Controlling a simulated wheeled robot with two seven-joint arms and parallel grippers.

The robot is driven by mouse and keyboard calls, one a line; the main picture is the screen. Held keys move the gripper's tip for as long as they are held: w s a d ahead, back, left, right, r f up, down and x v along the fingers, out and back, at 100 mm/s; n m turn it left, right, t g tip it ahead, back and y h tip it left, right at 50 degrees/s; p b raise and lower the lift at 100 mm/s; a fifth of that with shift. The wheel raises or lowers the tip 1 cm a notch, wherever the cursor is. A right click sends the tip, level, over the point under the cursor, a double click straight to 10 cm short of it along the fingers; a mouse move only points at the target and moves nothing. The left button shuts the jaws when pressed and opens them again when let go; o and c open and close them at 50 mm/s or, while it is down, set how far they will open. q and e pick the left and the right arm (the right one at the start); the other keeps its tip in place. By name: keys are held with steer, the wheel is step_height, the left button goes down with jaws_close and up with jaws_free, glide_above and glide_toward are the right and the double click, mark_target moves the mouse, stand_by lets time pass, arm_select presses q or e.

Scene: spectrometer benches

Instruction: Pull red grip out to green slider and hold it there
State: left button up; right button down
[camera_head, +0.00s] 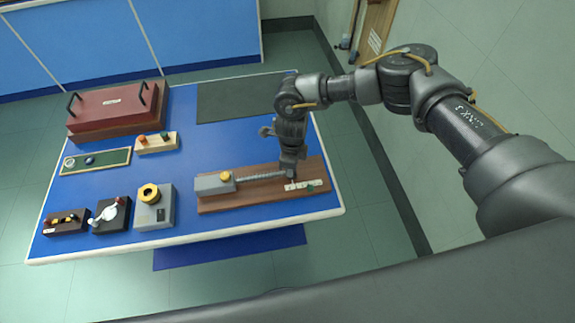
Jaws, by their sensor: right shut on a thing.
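A spring device lies on a brown wooden board (230,203) at the front right of the table. A grey block with a yellow knob (226,176) sits at its left, and a coil spring (262,177) runs right from the block to my right gripper. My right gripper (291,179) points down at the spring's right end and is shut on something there. The red grip is hidden by the fingers. The green slider (310,188) sits on a pale scale strip (300,186), just right of and nearer than the fingertips. My left gripper is out of view.
A dark mat (235,100) lies bare behind the board. To the left are a dark red case (115,108), a block with coloured knobs (157,143), a green tray (110,161), a grey box with a yellow ring (154,207) and small dark devices.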

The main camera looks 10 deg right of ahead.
steer(key=shift+w+d+r+b, duration=0.1)
steer(key=shift+d+b, duration=0.05)
steer(key=shift+d, duration=1.1)
steer(key=shift+d+r+b, duration=0.1)
steer(key=shift+d+b, duration=0.05)
steer(key=shift+d, duration=1.05)
